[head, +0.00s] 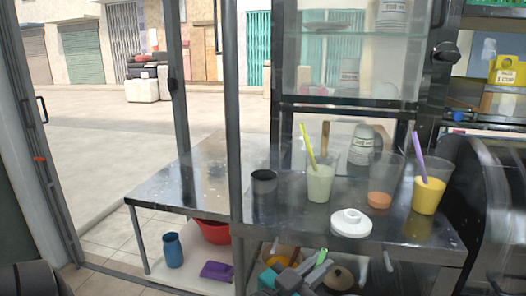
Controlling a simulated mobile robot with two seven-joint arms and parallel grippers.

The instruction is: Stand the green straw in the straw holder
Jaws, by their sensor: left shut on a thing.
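My left gripper (312,265) is low in the head view, in front of the table's front edge. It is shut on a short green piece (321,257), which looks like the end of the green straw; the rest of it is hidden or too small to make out. A dark, open-topped cylinder (264,195), which looks like the straw holder, stands upright on the metal table, beyond and left of the gripper. No straw shows above its rim. My right gripper is not in view.
On the table (180,188) stand a pale green drink (320,184) with a yellow-green straw, a yellow drink (428,195) with a purple straw, and a white lid (350,223). A vertical post (234,120) rises left of the cylinder. A blue cup (173,250) stands below.

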